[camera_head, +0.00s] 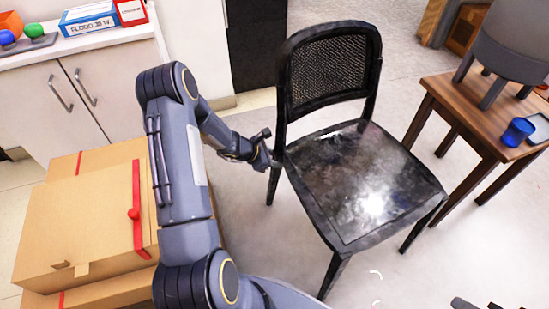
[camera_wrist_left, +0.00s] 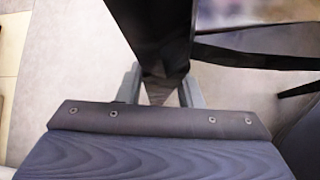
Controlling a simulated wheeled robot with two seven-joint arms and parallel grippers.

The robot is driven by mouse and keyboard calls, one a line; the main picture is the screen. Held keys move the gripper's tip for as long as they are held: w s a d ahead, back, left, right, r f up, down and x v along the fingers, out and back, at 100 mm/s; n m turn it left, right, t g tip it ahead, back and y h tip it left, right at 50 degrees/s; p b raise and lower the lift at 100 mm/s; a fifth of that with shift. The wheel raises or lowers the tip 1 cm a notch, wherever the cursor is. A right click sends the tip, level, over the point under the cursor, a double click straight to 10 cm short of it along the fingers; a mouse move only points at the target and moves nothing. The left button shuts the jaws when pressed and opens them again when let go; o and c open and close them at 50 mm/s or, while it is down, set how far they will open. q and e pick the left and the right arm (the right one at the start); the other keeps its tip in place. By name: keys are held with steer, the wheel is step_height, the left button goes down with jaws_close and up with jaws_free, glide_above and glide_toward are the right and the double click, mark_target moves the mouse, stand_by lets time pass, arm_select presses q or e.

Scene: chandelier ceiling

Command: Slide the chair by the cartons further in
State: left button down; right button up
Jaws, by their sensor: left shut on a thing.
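The black chair (camera_head: 370,185), with a woven mesh back, stands upright on the floor right of the cartons (camera_head: 85,215). My left gripper (camera_head: 268,152) is at the chair's left side, where the back post meets the seat. In the left wrist view the fingers (camera_wrist_left: 160,90) are on either side of a dark chair post (camera_wrist_left: 163,45) and shut on it. Small dark parts at the bottom right of the head view look like the tip of my right gripper (camera_head: 475,304), mostly cut off.
A wooden table (camera_head: 440,88) with a grey stool-like object (camera_head: 510,45) and a blue cup (camera_head: 517,131) stands close right of the chair. A white cabinet (camera_head: 75,95) stands behind the cartons. Floor shows between cartons and chair.

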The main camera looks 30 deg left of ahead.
arm_select(q)
steer(key=shift+s+d+f, duration=0.1)
steer(key=c, duration=1.4)
jaws_free()
steer(key=o, duration=0.5)
steer(key=p+v, duration=0.2)
steer(key=v, duration=0.6)
steer(key=shift+p, duration=0.3)
